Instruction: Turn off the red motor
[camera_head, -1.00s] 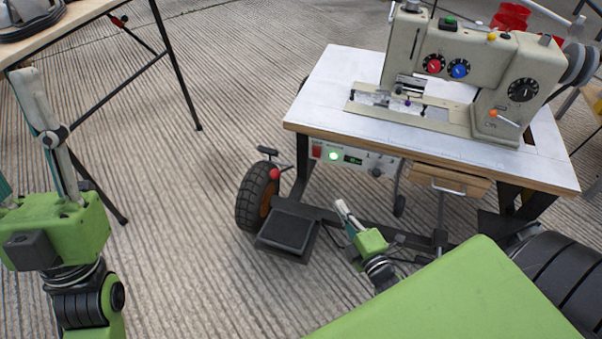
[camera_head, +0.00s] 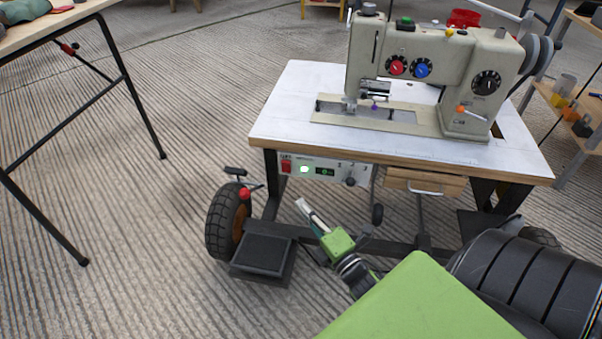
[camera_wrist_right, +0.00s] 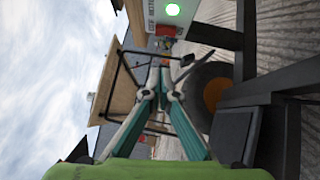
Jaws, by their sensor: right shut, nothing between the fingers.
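The sewing machine (camera_head: 430,75) stands on a white-topped table (camera_head: 290,110). A pale control box (camera_head: 335,170) hangs under the table's front edge, with a red switch (camera_head: 286,167) at its left end and a lit green lamp (camera_head: 304,169) beside it. In the right wrist view the red switch (camera_wrist_right: 166,31) and glowing green lamp (camera_wrist_right: 173,9) are at the top. My right gripper (camera_head: 301,204) is shut and empty, below and in front of the box, apart from it. In the right wrist view its fingertips (camera_wrist_right: 160,66) come together below the switch. My left gripper is out of view.
A black wheel (camera_head: 222,221) with a red-knobbed lever and a black pedal (camera_head: 263,254) stand left of my right gripper. A wooden drawer (camera_head: 425,183) hangs right of the box. Another table (camera_head: 50,28) is at the upper left. Open floor lies between.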

